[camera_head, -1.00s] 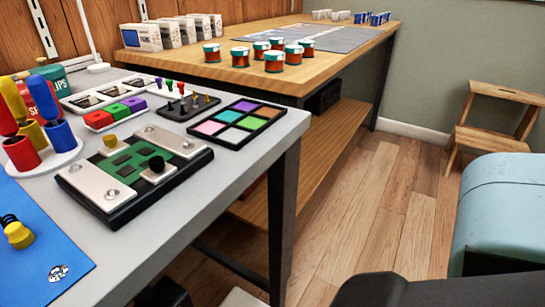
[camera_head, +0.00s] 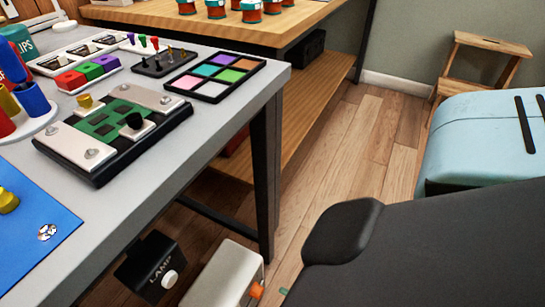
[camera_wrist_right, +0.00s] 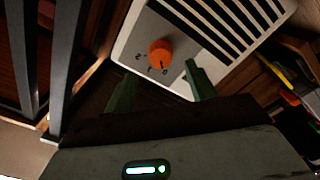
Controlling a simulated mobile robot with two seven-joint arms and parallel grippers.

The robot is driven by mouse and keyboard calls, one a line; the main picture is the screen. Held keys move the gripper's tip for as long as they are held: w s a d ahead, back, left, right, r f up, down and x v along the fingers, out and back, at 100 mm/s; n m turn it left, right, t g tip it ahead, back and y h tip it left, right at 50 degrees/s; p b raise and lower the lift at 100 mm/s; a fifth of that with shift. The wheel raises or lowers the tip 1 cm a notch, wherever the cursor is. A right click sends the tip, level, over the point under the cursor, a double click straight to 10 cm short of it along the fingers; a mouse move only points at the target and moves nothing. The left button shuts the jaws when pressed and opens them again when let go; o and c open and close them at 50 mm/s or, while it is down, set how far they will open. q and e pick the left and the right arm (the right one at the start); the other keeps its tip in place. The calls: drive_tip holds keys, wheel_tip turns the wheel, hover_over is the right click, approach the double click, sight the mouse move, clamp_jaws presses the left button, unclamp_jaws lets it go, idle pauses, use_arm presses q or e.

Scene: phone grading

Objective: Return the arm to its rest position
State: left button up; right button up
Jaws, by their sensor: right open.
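My right gripper (camera_wrist_right: 160,90) shows in the right wrist view with its two green fingers spread apart. Nothing is between them. Behind the fingers is a white slotted box with an orange knob (camera_wrist_right: 160,53) and printed numbers. In the head view, a large dark grey part of my own arm (camera_head: 430,245) fills the lower right. My right gripper's jaws are not clearly visible there; a small green bit shows at the bottom edge. My left gripper is in neither view.
A grey table (camera_head: 225,125) holds a green board fixture (camera_head: 105,123) and a colored tray (camera_head: 213,76). Below its edge are a black box marked LAMP (camera_head: 150,265) and a white box with an orange knob (camera_head: 225,275). Wood floor lies between.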

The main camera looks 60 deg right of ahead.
drive_tip(key=shift+s, duration=0.75)
drive_tip(key=shift+r, duration=0.1)
